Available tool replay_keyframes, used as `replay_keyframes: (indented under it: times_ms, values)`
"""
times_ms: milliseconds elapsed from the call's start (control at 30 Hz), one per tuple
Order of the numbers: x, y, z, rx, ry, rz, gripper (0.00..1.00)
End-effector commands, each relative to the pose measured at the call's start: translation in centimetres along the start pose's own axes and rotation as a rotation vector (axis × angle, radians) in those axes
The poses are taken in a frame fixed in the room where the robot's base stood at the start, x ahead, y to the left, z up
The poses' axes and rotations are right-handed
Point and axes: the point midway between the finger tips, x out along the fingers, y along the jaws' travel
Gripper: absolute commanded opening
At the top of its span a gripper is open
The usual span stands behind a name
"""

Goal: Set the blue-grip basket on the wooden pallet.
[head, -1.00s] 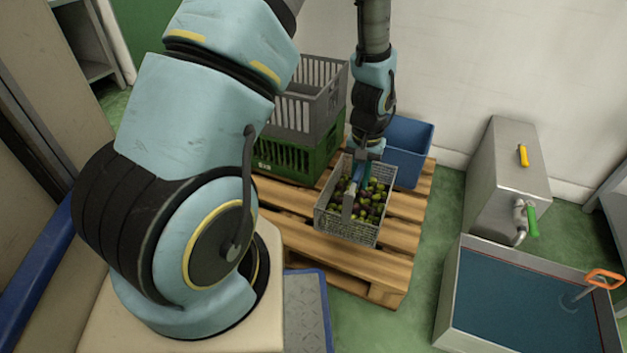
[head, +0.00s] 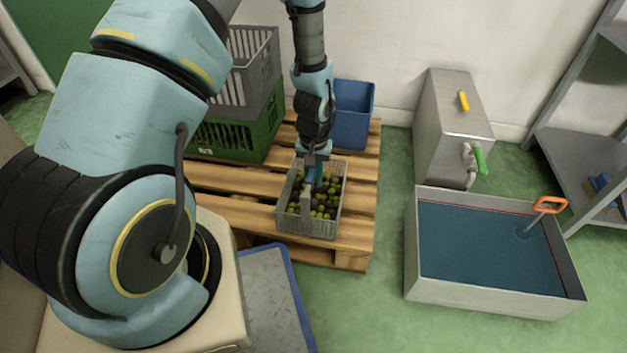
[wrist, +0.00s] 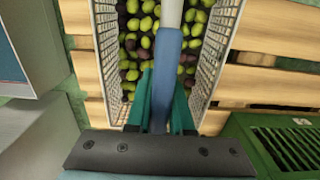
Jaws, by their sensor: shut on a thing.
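The blue-grip basket (head: 337,203) is a grey mesh basket full of green and dark olives. It is over the front right part of the wooden pallet (head: 250,217) in the head view, upright, and looks to be on or just above the slats; I cannot tell if it touches. My gripper (wrist: 160,100) is shut on the blue grip (wrist: 167,75) of the handle, with its teal fingers on either side. In the wrist view the basket (wrist: 218,45) lies below the fingers, with pallet slats (wrist: 275,55) beside it.
A grey crate (head: 262,70) on a green crate (head: 262,135) stands at the pallet's left. A blue bin (head: 354,115) stands at its back right. Right of the pallet are a steel tank (head: 440,130), a basin of dark liquid (head: 480,245) and a shelf (head: 585,160). Green floor lies between.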

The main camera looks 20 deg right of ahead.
Motion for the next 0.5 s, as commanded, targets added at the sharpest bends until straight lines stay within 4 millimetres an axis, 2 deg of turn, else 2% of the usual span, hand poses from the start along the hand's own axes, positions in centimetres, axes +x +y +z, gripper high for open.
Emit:
replay_keyframes:
  times_ms: [400,433,500]
  values:
    - [0.57,0.0,-0.11,0.001,0.002,0.0,0.0]
    - [0.54,-0.01,-0.07,0.001,0.001,0.0,0.23]
    - [0.52,-0.01,-0.07,0.001,0.001,0.0,0.31]
